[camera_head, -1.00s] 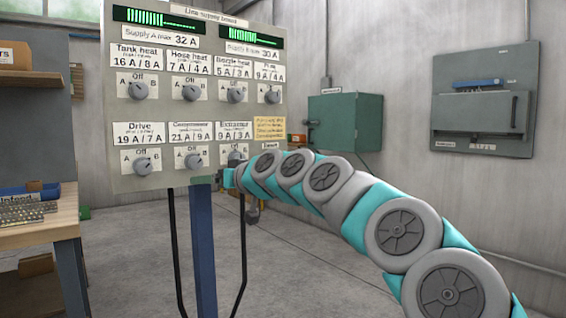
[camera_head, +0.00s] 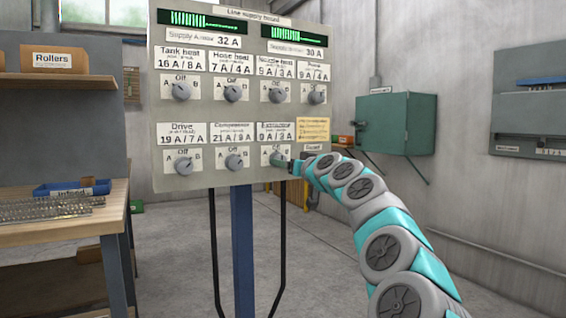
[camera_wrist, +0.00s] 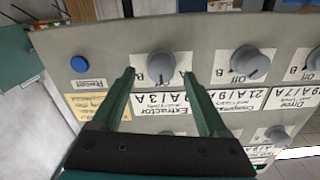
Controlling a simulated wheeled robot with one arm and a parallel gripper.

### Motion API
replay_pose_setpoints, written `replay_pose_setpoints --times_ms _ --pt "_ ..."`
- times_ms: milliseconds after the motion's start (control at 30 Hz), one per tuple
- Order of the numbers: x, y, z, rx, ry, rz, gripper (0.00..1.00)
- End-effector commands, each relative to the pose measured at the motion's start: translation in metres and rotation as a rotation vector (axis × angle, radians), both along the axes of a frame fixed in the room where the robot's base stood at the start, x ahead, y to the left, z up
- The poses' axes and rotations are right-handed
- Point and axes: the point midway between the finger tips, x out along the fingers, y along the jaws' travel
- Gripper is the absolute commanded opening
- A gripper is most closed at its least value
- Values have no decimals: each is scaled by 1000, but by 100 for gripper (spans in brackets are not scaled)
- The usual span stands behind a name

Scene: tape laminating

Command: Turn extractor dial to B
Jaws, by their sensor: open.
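The extractor dial (camera_head: 277,157) is a grey round knob in the lower row of the supply board, under the label reading 9 A / 3 A. My gripper (camera_head: 291,166) is in front of it and hides its right side in the head view. In the wrist view, which is upside down, the dial (camera_wrist: 160,66) sits between the tips of my gripper (camera_wrist: 160,74). The fingers are open, one on each side, with a gap to the knob. I cannot tell for certain which mark the dial points to.
The compressor dial (camera_head: 234,161) and drive dial (camera_head: 184,167) are to the left in the same row. A blue button (camera_wrist: 78,64) is beside the extractor dial. The board (camera_head: 165,120) stands on a blue post (camera_head: 242,240). A workbench (camera_head: 60,228) is at left.

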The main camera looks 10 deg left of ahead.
Motion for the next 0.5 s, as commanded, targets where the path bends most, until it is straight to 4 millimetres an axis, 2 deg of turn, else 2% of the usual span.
replay_pose_setpoints --times_ms 500 --pt "24 16 0 -4 0 0 77"
